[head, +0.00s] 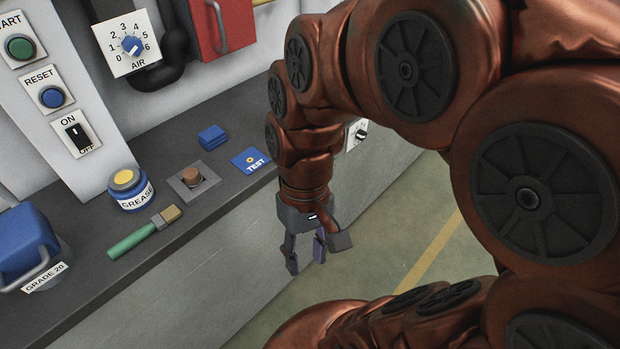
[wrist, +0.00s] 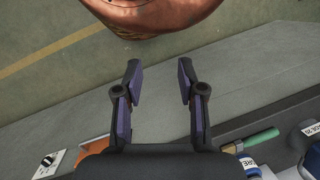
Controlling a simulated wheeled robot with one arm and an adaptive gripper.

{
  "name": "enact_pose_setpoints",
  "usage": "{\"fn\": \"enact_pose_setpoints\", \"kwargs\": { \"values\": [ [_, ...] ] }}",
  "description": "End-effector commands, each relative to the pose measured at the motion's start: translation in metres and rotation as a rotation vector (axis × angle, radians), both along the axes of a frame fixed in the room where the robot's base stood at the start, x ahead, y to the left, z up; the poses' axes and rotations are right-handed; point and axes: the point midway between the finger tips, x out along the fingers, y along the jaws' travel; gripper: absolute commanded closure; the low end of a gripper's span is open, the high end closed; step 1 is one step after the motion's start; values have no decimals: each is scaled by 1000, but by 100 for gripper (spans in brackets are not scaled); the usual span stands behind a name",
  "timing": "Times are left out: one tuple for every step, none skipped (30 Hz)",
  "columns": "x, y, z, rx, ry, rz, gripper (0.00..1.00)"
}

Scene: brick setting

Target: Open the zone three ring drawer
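I cannot make out a ring drawer or a zone three label in either view. The grey bench front (head: 215,285) that shows in the head view looks plain, and my arm hides part of the scene to the right. My gripper (head: 306,258) hangs in front of the bench edge, pointing down over the floor. In the wrist view my gripper (wrist: 158,68) has its two fingers apart with nothing between them. An orange patch (wrist: 95,150) shows beside the gripper's base in the wrist view; I cannot tell what it is.
On the bench lie a grease tin (head: 128,190), a green-handled brush (head: 140,237), a brown button (head: 191,176), and a blue can (head: 25,240). A red cabinet (head: 222,28) with a handle hangs behind. A small dial panel (head: 357,134) shows past my arm. Floor (head: 385,235) is clear.

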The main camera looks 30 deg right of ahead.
Motion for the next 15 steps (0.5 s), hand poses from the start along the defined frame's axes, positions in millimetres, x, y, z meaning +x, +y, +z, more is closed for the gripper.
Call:
{"fn": "enact_pose_setpoints", "kwargs": {
  "values": [
    [9, 3, -16, 41, 20, -21, 61],
    [15, 5, -19, 66, 31, -31, 61],
    [23, 8, -24, 102, 42, -44, 61],
    [29, 9, -27, 128, 47, -55, 61],
    [35, 10, -30, 155, 54, -66, 61],
    [42, 11, -36, 191, 67, -82, 61],
    [48, 12, -39, 219, 73, -93, 61],
    [54, 12, -42, 247, 77, -106, 61],
    [64, 11, -47, 285, 80, -123, 61],
    [71, 11, -50, 314, 81, -135, 61],
    [78, 9, -53, 342, 81, -150, 61],
    [87, 7, -58, 381, 82, -168, 61],
    [94, 5, -62, 409, 85, -182, 61],
    [101, 2, -65, 439, 83, -196, 61],
    [110, -2, -70, 476, 78, -215, 61]
  ]
}}
